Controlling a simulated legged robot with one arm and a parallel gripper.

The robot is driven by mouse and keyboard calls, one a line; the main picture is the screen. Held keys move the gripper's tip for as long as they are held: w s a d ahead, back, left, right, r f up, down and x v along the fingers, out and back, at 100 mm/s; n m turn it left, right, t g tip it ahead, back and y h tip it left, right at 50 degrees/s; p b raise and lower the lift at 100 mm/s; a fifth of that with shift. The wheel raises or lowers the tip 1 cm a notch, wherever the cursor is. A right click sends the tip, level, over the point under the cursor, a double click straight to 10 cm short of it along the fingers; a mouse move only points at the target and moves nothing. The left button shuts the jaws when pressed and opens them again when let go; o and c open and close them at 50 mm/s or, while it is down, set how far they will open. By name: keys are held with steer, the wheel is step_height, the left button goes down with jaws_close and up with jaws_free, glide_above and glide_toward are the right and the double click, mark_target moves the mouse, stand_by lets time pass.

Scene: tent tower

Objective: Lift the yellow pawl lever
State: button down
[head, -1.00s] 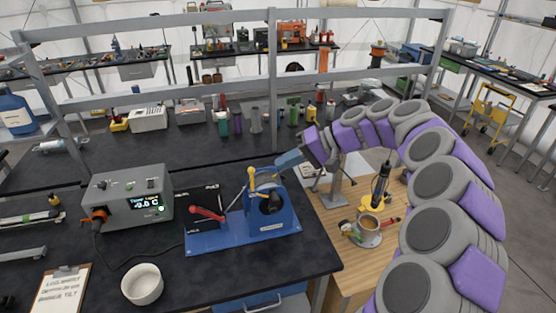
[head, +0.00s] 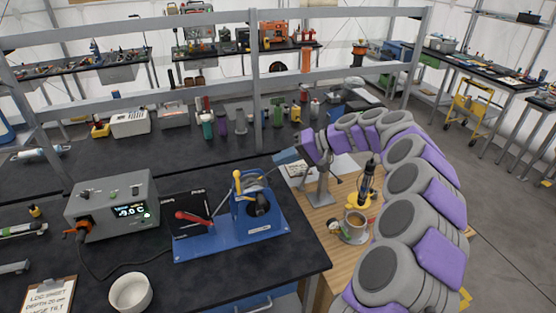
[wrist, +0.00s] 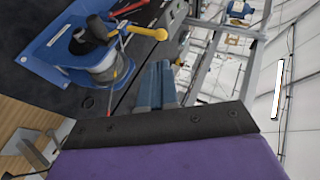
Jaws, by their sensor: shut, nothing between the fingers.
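The yellow pawl lever (head: 237,184) stands up on the left side of a blue winch (head: 258,205) bolted to a blue base plate. In the wrist view the yellow lever (wrist: 147,32) juts right from the winch, with its round knob free. My gripper (head: 287,156) is shut and empty, behind and to the right of the winch in the head view. In the wrist view my gripper (wrist: 157,82) is beside the winch, apart from the yellow lever.
A grey meter box (head: 112,205) stands left of the plate. A white bowl (head: 131,292) and a clipboard (head: 48,296) are at the front left. A grey rail frame (head: 190,93) crosses behind.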

mark_target(238, 173)
steer(key=x, duration=1.1)
steer(key=shift+a+f+b, duration=0.3)
steer(key=shift+b, duration=0.05)
steer(key=shift+r, duration=0.1)
steer(key=shift+s+a+r+h, duration=0.15)
steer(key=shift+a+r+h, duration=0.1)
steer(key=shift+a+h, duration=0.35)
steer(key=a+h+p, duration=0.1)
steer(key=a+h, duration=0.1)
steer(key=s+a+n+h+p, duration=0.1)
steer(key=a+h, duration=0.1)
steer(key=shift+s+a+f+t, duration=0.1)
steer(key=shift+a+f+t, duration=0.1)
steer(key=shift+t, duration=0.1)
steer(key=shift+d, duration=0.1)
steer(key=shift+w+d+f, duration=0.1)
steer(key=shift+w+d, duration=0.05)
steer(key=shift+d, duration=0.3)
steer(key=shift+w+d+f, duration=0.1)
steer(key=shift+d, duration=0.3)
